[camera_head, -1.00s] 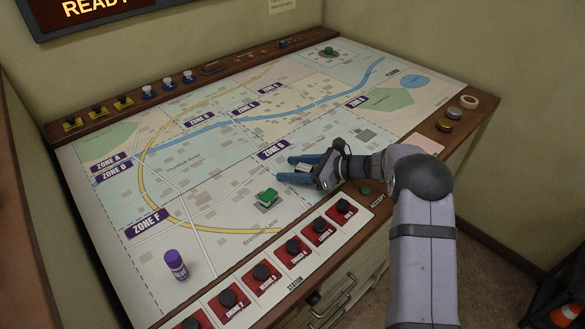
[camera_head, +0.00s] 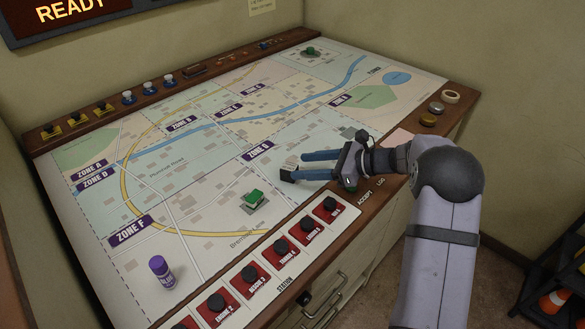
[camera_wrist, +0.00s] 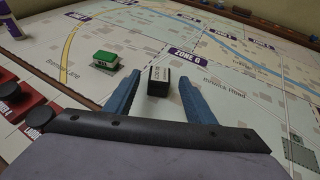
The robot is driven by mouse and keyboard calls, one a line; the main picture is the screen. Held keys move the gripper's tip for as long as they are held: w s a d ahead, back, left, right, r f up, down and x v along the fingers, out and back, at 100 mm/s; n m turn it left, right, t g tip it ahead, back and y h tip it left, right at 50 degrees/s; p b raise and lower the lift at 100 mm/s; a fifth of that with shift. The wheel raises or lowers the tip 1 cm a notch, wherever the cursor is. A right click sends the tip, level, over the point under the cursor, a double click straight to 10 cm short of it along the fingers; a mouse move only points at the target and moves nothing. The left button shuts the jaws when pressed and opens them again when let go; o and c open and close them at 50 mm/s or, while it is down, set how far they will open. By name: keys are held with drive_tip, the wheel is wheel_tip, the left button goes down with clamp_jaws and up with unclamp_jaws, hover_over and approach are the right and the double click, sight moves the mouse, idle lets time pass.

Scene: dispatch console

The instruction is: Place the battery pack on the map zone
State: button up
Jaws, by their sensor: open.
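The battery pack, a small dark block with a white label (camera_wrist: 158,81), stands on the map in the wrist view, near the ZONE G label (camera_wrist: 186,55). It sits between the tips of my two blue fingers, with a visible gap on each side. In the head view it is a small, unclear pale-and-dark shape at the fingertips. My gripper (camera_head: 292,164) is open, low over the map (camera_head: 200,205), reaching in from the right. It also shows in the wrist view (camera_wrist: 159,76). Whether the fingers touch the map is hard to tell.
A green-roofed model building (camera_head: 254,199) stands left of my fingers. A purple cylinder (camera_head: 161,271) stands near the front left. Red station buttons (camera_head: 256,279) line the front edge. The map around ZONE F is mostly clear.

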drive_tip(key=shift+v, duration=1.25)
